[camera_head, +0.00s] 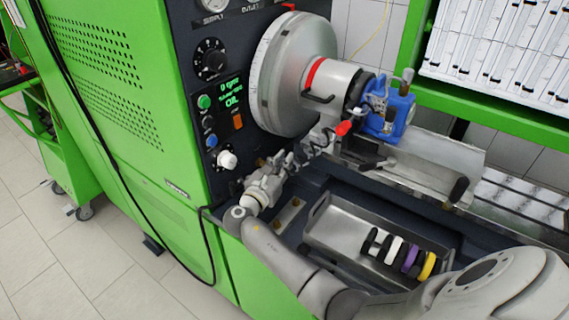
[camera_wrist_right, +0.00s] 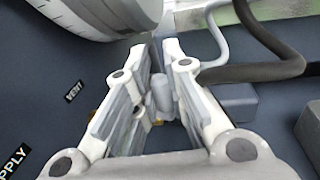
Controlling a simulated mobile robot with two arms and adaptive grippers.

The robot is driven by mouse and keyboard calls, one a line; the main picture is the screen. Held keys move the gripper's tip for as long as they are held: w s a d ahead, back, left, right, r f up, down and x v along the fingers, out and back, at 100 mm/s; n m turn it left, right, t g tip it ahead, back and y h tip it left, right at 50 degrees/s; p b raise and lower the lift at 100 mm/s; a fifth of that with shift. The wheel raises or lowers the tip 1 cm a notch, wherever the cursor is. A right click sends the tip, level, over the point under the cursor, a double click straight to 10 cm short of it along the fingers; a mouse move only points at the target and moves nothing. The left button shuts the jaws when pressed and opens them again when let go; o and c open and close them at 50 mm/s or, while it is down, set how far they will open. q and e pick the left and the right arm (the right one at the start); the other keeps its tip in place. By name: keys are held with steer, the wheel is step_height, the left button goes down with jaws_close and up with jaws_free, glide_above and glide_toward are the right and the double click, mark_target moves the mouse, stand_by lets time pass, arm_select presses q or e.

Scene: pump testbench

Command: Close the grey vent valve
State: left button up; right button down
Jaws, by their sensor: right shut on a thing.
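The grey vent valve shows in the right wrist view as a small grey handle (camera_wrist_right: 160,92) between my finger pads. A black VENT label (camera_wrist_right: 75,91) is on the dark panel to its left. My right gripper (camera_head: 284,160) is at the lower part of the dark panel in the head view; its fingers also show in the right wrist view (camera_wrist_right: 168,62). They are closed in on the grey handle. In the head view the handle cannot be made out behind the gripper. The handle's exact turn is hard to tell. My left gripper is not in view.
A large metal drum (camera_head: 292,72) and blue pump (camera_head: 388,112) are above and right of the gripper. A red-tipped lever (camera_head: 343,128) is close by. A metal tray (camera_head: 335,232) with several coloured rings is below right. Hoses (camera_wrist_right: 262,55) run beside the fingers.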

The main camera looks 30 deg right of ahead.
steer(key=c, duration=1.5)
jaws_free()
steer(key=shift+o, duration=0.2)
steer(key=shift+a, duration=0.1)
steer(key=v, duration=1.2)
steer(key=shift+f, duration=0.1)
